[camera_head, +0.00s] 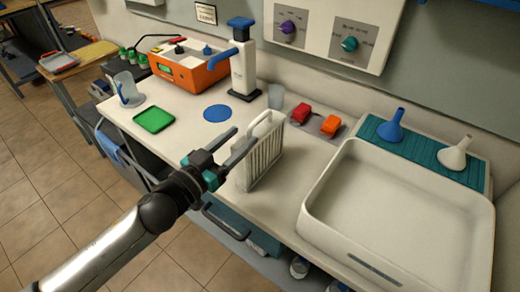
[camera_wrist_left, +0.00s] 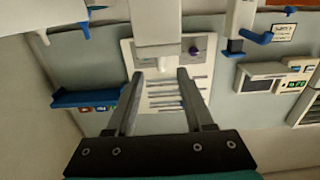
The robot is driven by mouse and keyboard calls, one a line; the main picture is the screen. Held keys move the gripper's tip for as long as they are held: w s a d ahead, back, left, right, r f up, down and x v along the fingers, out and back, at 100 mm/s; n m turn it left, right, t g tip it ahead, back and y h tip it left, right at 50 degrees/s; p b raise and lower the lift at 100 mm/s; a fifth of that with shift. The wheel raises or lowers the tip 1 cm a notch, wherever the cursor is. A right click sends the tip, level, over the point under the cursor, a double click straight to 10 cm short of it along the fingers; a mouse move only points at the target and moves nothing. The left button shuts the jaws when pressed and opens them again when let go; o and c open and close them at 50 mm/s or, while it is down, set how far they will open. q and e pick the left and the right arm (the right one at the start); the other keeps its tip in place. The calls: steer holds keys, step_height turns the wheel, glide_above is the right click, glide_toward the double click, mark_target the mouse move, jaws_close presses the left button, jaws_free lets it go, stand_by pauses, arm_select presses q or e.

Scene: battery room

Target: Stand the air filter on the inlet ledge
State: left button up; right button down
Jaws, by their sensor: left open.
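The air filter, a white ribbed panel with a handle on top (camera_head: 264,152), stands upright near the front edge of the white counter (camera_head: 180,132) in the head view. My left gripper (camera_head: 238,138) is open, just left of the filter, with one finger partly in front of it. I cannot tell whether they touch. In the left wrist view the two fingers (camera_wrist_left: 158,78) are apart, with no object visibly clamped between them. A slotted white panel (camera_wrist_left: 165,98) shows beyond them. I cannot pick out the inlet ledge for sure. My right gripper is not in view.
A large white tray (camera_head: 318,190) fills the counter's right side. A white pump (camera_head: 243,72), an orange device (camera_head: 185,72) and a green tray (camera_head: 154,120) stand left.

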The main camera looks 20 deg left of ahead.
mark_target(253, 125)
arm_select(q)
steer(key=shift+x, duration=4.25)
steer(key=shift+a, duration=0.1)
jaws_close()
steer(key=shift+r, duration=0.1)
